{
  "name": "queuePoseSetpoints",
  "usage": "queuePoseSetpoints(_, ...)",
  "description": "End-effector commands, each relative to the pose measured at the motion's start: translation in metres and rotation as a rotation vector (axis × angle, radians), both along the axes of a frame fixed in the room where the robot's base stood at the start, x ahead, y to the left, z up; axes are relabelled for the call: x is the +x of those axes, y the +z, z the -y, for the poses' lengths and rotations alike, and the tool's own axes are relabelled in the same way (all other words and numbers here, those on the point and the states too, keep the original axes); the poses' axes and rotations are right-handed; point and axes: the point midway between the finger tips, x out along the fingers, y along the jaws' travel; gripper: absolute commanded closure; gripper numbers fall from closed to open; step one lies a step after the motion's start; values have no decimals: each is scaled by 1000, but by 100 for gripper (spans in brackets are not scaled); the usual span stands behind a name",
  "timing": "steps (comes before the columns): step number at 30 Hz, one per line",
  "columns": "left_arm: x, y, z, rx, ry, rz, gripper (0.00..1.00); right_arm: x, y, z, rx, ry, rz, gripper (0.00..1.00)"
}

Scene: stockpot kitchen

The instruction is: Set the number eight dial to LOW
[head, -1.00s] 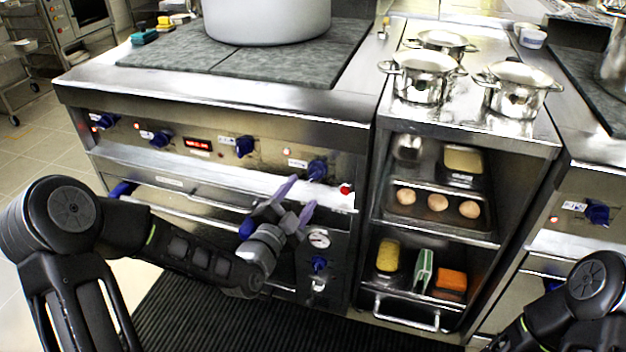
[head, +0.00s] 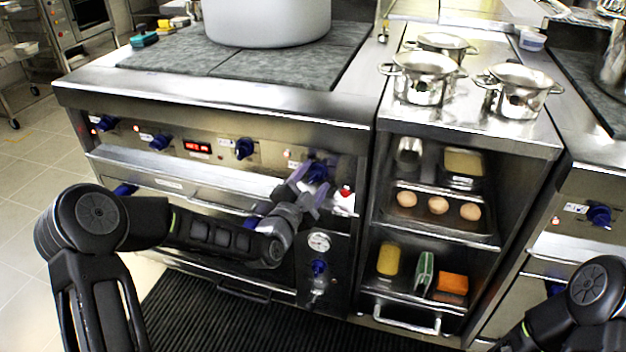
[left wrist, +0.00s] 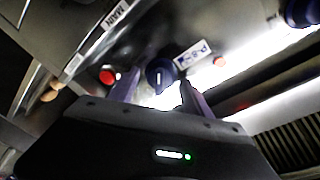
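The blue dial (head: 318,170) is at the right end of the stove's front panel, partly hidden by my left gripper. In the left wrist view the dial (left wrist: 160,72) shows a white pointer mark, beside a small label (left wrist: 191,55) that seems to carry an 8. My left gripper (head: 311,184) is at the panel, open, with its purple fingers on either side of the dial in the left wrist view (left wrist: 160,80). I cannot tell whether they touch it. My right gripper is out of view; only my right arm shows at bottom right.
More blue dials, such as one (head: 244,148) to the left, line the panel. Below are a gauge (head: 319,241) and a blue valve knob (head: 318,267). A shelf unit with pots on top (head: 425,78) stands to the right.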

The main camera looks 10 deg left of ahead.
Motion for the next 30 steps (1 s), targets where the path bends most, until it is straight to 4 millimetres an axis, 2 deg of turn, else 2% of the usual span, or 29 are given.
queuePoseSetpoints(2,0,0,0,0,0,0,50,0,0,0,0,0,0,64)
queuePoseSetpoints(20,0,0,0,0,-1,-1,99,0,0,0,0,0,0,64)
queuePoseSetpoints(30,-1,-2,0,-20,0,-2,100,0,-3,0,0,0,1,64)
